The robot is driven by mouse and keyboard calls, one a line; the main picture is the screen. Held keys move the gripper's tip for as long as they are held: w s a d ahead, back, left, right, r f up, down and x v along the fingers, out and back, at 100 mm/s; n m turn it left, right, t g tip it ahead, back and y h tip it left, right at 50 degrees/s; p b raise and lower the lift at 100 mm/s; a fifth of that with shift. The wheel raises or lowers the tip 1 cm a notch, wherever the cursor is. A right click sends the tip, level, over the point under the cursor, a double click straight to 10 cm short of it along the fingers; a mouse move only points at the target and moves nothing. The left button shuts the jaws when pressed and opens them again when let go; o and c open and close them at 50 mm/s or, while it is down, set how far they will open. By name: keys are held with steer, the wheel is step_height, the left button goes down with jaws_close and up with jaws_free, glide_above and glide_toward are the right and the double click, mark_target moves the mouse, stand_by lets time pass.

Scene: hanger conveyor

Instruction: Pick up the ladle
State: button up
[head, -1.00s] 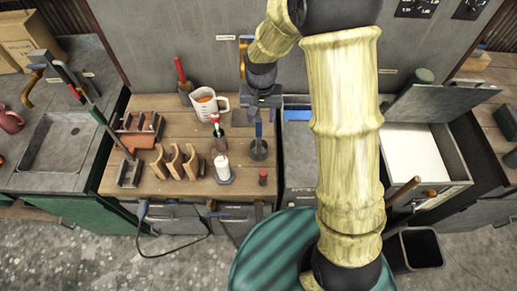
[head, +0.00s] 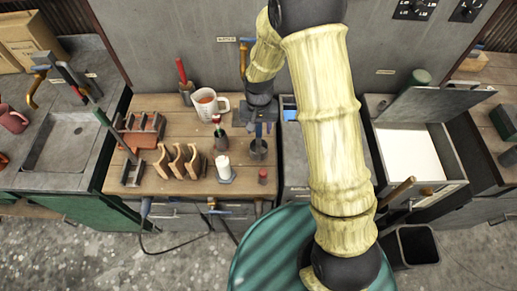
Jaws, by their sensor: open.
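The ladle's bowl is hidden in the holder.
Wooden racks (head: 180,162) stand left.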

jaws_close()
steer(key=shift+w+r, duration=0.1)
step_height(320, 180, up, 10)
steer(key=b, duration=0.3)
stand_by(0.4)
stand_by(0.5)
